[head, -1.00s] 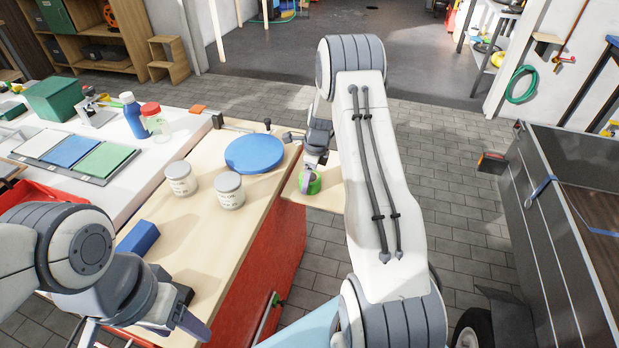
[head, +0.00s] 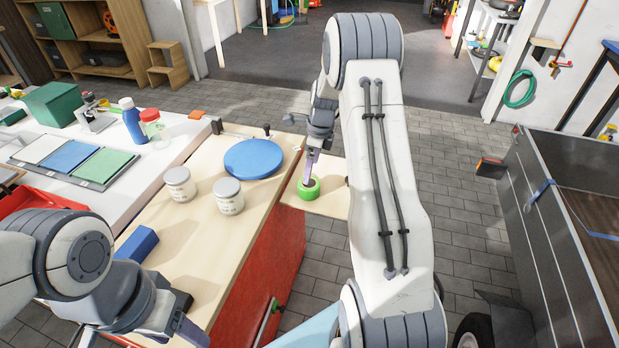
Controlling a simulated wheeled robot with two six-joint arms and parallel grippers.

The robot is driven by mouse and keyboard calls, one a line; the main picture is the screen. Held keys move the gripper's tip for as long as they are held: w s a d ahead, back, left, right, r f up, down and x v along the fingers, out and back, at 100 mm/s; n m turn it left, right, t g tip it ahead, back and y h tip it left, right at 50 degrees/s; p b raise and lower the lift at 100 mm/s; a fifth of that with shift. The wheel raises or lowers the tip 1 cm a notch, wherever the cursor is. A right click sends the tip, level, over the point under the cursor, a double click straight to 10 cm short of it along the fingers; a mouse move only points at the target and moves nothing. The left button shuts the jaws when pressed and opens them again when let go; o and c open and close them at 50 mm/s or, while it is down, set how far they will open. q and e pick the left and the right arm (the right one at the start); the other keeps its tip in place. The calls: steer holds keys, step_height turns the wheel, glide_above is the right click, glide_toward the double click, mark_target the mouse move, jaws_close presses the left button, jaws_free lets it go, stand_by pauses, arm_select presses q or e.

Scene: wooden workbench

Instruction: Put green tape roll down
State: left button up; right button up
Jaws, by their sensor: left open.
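The green tape roll (head: 309,189) lies flat on the small wooden side shelf (head: 330,203) at the right end of the workbench. My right gripper (head: 308,180) reaches down to it from above. One finger shows, its tip at the roll's hole; the other finger is hidden, so I cannot tell whether it still touches the roll. My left gripper (head: 184,318) is open and empty, low at the left, over the front of the workbench (head: 180,245).
Two lidded white jars (head: 229,196) and a blue disc (head: 254,158) stand on the workbench. A blue block (head: 137,244) lies near my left arm. A clamp (head: 240,133) sits at the back edge. My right arm hides part of the shelf's right side.

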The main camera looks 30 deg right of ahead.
mark_target(314, 184)
steer(key=s+a+r+n, duration=0.4)
steer(key=a+r+n, duration=0.25)
steer(key=a, duration=0.45)
steer(key=s+a+r+n, duration=0.45)
steer(key=a+n, duration=0.35)
steer(key=a, duration=0.3)
steer(key=s+a+r+n, duration=0.1)
steer(key=s+a+n, duration=0.4)
steer(key=s+n, duration=0.5)
steer(key=s+a+n+g, duration=0.1)
steer(key=s+a+n, duration=0.4)
steer(key=s+n, duration=0.5)
steer(key=s, duration=0.3)
steer(key=shift+s+r, duration=0.25)
steer(key=shift+r, duration=0.15)
steer(key=shift+n, duration=0.25)
